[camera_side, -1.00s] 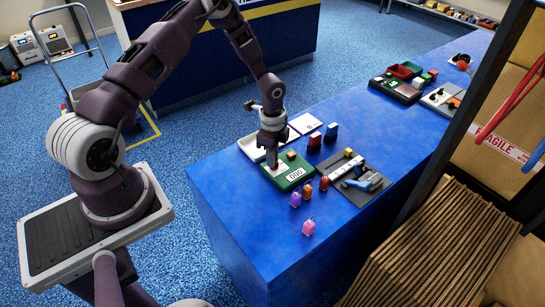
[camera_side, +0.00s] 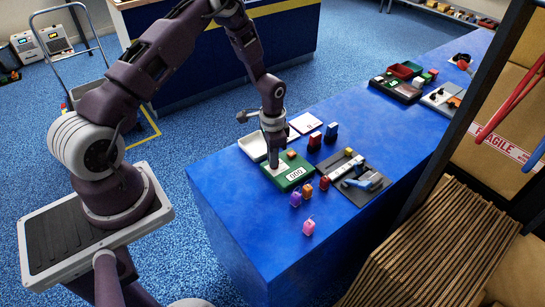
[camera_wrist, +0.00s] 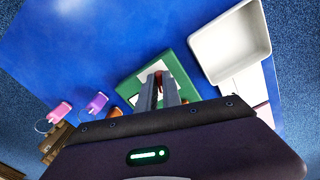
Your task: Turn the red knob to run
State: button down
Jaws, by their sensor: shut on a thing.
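The green panel (camera_side: 288,177) with a pale label reading 000 lies on the blue bench. In the wrist view the green panel (camera_wrist: 124,89) shows white plates on it. My gripper (camera_side: 274,165) points down over the panel's left part. In the wrist view the two fingers of my gripper (camera_wrist: 157,82) are close together at the red knob (camera_wrist: 158,77), shut on it. Only a little of the knob shows between the fingers. The word run and the knob's pointer cannot be made out.
A white tray (camera_wrist: 231,46) stands beside the panel. Pink and purple tags (camera_side: 309,227) lie in front of it. A dark board (camera_side: 347,186) with a blue tool is to the right. The bench's front left is clear.

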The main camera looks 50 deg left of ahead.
jog(key=shift+w+d+n, duration=0.1)
jog(key=shift+n, duration=2)
jog(key=c, duration=1.5)
grip_release()
notch_tip(320, 180, up, 7)
jog(key=shift+r, duration=0.1)
